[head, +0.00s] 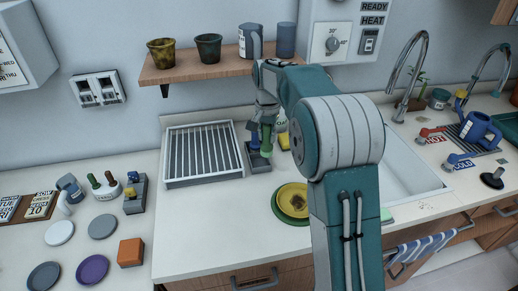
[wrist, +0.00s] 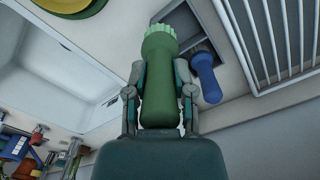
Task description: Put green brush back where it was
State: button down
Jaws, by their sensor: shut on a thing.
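The green brush (wrist: 160,85) is held between the fingers of my gripper (wrist: 160,100), its ridged end pointing away from the palm. In the head view my gripper (head: 265,122) points down at the back of the counter, with the green brush (head: 266,146) below it. A small grey holder (head: 258,162) stands there, and it also shows in the wrist view (wrist: 178,16). The blue brush (wrist: 205,74) stands in one side of it. The green brush's lower end overlaps the holder's other side; I cannot tell whether it is inside or just above.
A ribbed drying rack (head: 203,152) sits just left of the holder. A yellow bowl on a green plate (head: 280,212) lies in front. A shelf with pots (head: 215,70) hangs above.

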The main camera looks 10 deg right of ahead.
jog(key=shift+w+a+f, duration=0.25)
jog(key=shift+w+f, duration=0.25)
jog(key=shift+f, duration=0.7)
jog(key=shift+w+a+f, duration=0.3)
jog(key=shift+w+f, duration=0.2)
jog(key=shift+f, duration=0.7)
jog(key=shift+w+a+f, duration=0.25)
jog(key=shift+w+f, duration=0.25)
jog(key=shift+f, duration=0.7)
jog(key=shift+c, duration=2.3)
grip_release()
jog(key=shift+f, duration=0.1)
